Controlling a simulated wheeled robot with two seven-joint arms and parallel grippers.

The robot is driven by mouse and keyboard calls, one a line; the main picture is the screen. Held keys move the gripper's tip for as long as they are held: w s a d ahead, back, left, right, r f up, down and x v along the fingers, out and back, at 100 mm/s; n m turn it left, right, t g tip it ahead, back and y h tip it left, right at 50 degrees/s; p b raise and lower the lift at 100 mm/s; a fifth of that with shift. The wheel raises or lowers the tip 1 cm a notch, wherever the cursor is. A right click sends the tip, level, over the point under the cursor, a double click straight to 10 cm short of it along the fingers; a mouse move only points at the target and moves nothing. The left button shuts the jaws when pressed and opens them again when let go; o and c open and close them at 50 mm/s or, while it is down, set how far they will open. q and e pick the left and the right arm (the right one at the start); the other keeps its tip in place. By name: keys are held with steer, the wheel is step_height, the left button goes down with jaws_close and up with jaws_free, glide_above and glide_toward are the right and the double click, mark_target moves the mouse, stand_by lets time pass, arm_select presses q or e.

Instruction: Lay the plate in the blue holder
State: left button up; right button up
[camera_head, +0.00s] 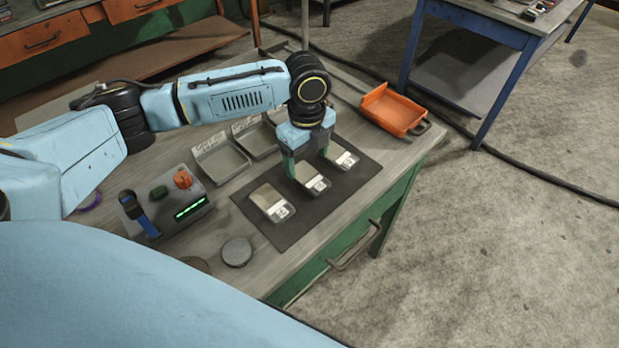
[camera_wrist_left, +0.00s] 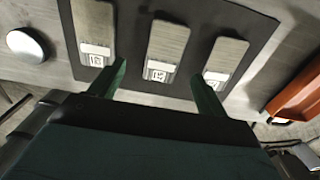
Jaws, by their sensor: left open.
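Three grey metal plates with white labels lie in a row on a dark mat (camera_head: 285,232): the near plate (camera_head: 271,202), the middle plate (camera_head: 312,179) and the far plate (camera_head: 342,157). My left gripper (camera_head: 307,160) is open and points down over the middle plate. In the left wrist view its green fingers (camera_wrist_left: 161,84) stand apart near the label end of the middle plate (camera_wrist_left: 168,42), with nothing visible between them. A blue holder (camera_head: 147,222) sits at the left of a grey control box. My right gripper is not in view.
The grey box (camera_head: 167,198) carries an orange knob, a green button and a lit display. A round grey disc (camera_head: 236,252) lies near the mat. Empty grey trays (camera_head: 221,162) stand behind; an orange bin (camera_head: 394,110) is at the table's far right corner.

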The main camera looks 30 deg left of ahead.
mark_target(309, 177)
arm_select(q)
steer(key=f, duration=0.6)
steer(key=shift+w+b, duration=0.25)
steer(key=shift+b, duration=0.1)
steer(key=shift+r, duration=0.1)
steer(key=shift+w, duration=0.1)
steer(key=c, duration=1.5)
